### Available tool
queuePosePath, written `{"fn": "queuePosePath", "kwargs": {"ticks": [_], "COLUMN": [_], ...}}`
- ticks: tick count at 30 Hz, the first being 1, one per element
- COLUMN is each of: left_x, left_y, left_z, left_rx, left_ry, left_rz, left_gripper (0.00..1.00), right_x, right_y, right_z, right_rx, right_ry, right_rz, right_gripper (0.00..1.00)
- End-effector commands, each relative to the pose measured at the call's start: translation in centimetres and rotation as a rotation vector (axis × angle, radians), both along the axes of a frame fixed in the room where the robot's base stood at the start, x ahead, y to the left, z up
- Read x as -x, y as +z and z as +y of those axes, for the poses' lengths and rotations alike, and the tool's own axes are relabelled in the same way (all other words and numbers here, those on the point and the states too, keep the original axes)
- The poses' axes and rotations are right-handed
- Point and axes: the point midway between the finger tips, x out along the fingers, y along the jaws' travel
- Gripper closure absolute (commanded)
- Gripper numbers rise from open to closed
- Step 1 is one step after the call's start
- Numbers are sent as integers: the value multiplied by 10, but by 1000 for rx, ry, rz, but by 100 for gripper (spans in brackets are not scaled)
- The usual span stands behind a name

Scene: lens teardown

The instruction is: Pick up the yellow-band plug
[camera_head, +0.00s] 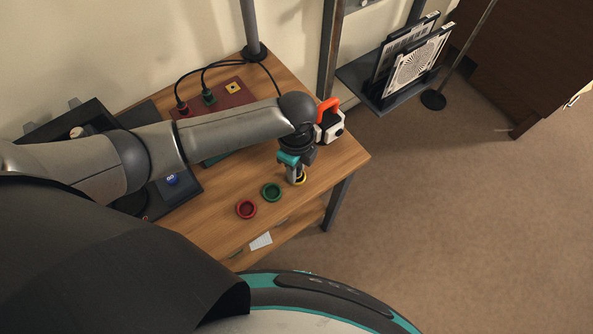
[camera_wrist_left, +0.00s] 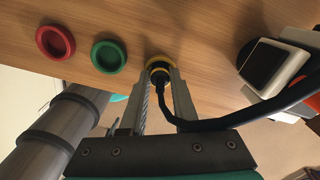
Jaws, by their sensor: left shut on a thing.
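The yellow-band plug (camera_head: 300,182) is at the right part of the wooden table, mostly hidden by my left gripper (camera_head: 296,176). In the left wrist view, the plug (camera_wrist_left: 159,66) shows a yellow ring and a dark body between the fingertips of my left gripper (camera_wrist_left: 160,76). The fingers are shut on it. A black cable (camera_wrist_left: 190,124) runs from the plug off to the right. I cannot tell whether the plug touches the table. My right gripper is not in view.
A red cup (camera_head: 246,209) and a green cup (camera_head: 271,192) sit left of the plug. An orange-handled black-and-white device (camera_head: 331,122) stands behind it. A red panel (camera_head: 215,98) with corded plugs and a yellow-marked socket (camera_head: 232,88) lies at the back.

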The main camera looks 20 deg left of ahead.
Motion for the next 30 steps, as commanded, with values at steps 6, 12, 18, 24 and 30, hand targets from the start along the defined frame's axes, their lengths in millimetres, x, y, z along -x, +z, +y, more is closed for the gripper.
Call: {"fn": "queuePosePath", "kwargs": {"ticks": [6,12,18,24,30], "left_x": [0,-1,-2,-1,-1], "left_y": [6,32,85,143,182], "left_z": [0,0,0,0,0], "left_rx": [0,2,2,2,2], "left_ry": [0,0,-1,0,0], "left_rz": [-1,-3,-7,-5,-3], "left_gripper": [100,100,100,100,100], "right_x": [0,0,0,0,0], "right_y": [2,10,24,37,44], "right_z": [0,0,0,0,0], "right_rx": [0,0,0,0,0], "right_ry": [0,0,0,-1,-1], "right_rz": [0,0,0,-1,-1], "right_gripper": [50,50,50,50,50]}}
